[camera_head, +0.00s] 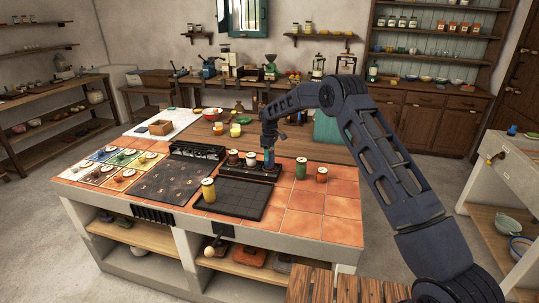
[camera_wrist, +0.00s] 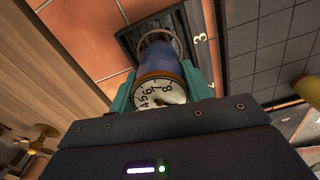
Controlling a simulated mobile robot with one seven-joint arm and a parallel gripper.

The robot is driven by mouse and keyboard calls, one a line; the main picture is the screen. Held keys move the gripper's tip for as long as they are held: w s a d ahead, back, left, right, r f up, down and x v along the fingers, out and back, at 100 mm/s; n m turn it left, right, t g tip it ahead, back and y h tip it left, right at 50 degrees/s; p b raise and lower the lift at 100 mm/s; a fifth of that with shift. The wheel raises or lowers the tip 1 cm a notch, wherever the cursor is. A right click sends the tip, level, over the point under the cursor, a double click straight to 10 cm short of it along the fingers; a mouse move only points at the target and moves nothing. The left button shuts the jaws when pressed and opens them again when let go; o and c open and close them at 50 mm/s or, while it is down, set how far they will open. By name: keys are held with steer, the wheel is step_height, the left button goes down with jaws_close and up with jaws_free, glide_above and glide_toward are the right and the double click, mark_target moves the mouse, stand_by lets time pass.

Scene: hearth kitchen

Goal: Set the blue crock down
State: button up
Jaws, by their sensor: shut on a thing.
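My gripper (camera_head: 268,150) reaches down over the island counter and is shut on the blue crock (camera_head: 268,161). In the wrist view the blue crock (camera_wrist: 162,63) sits between the teal fingers, its numbered dial lid (camera_wrist: 160,94) facing the camera. Its far end is over a dark numbered rack (camera_wrist: 127,40), where a ring shows; the digit 3 is beside it. I cannot tell whether the crock touches the rack. In the head view the rack (camera_head: 240,173) also holds a dark crock (camera_head: 233,158) and a pale-lidded crock (camera_head: 251,160) left of the blue one.
A green crock (camera_head: 301,169) and a rust-red crock (camera_head: 321,175) stand on tiles to the right. A yellow crock (camera_head: 208,190) stands by the black gridded mat (camera_head: 236,204) in front. Bare orange tiles (camera_head: 305,200) lie at the front right.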

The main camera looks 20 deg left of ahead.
steer(key=o, duration=1.2)
steer(key=shift+f, duration=0.1)
steer(key=shift+o, duration=0.2)
